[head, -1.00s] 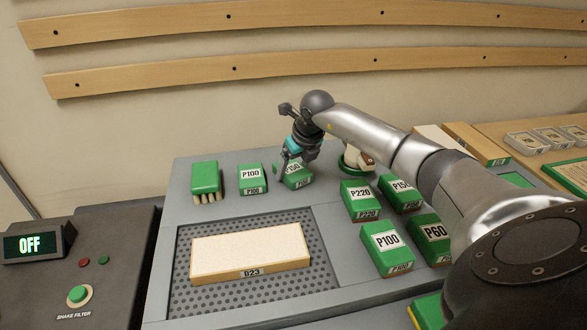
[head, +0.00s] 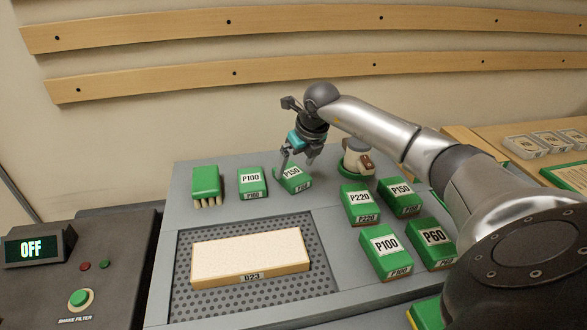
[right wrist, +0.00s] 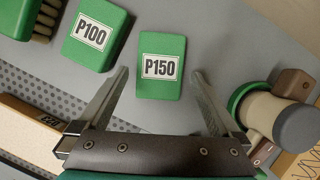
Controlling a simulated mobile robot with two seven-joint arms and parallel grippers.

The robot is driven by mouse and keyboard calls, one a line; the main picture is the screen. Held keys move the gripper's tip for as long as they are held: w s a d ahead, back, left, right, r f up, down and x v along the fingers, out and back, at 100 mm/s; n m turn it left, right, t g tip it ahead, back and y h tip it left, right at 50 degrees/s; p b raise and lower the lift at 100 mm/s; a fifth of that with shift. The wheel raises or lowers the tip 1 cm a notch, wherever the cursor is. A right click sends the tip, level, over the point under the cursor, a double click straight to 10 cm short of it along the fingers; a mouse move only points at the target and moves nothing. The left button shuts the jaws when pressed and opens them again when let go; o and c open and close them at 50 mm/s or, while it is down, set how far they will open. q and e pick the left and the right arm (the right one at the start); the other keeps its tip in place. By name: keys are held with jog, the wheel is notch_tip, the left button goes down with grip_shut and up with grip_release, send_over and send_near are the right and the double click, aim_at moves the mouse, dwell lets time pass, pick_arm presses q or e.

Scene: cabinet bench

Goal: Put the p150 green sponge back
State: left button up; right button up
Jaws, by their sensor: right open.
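A green P150 sponge (head: 292,180) lies on the grey bench top in the back row, right of a green P100 sponge (head: 252,182). My right gripper (head: 299,163) is open and stands just above and behind this P150 sponge, apart from it. Another P150 sponge (head: 401,196) lies at the right beside a P220 sponge (head: 359,203). My left gripper is not in view.
A green brush (head: 206,185) stands left of the back P100 sponge. A round green-based tool (head: 356,160) stands right of my gripper. A board (head: 250,254) lies on the perforated panel (head: 300,287). More sponges, P100 (head: 385,250) and P60 (head: 431,243), lie front right.

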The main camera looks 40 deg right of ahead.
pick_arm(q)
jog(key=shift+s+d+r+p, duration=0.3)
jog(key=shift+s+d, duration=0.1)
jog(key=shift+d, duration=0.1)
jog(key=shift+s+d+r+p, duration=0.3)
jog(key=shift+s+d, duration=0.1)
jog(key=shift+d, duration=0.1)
pick_arm(e)
jog(key=v, duration=0.9)
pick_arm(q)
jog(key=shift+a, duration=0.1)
pick_arm(e)
jog(key=shift+w+f, duration=0.1)
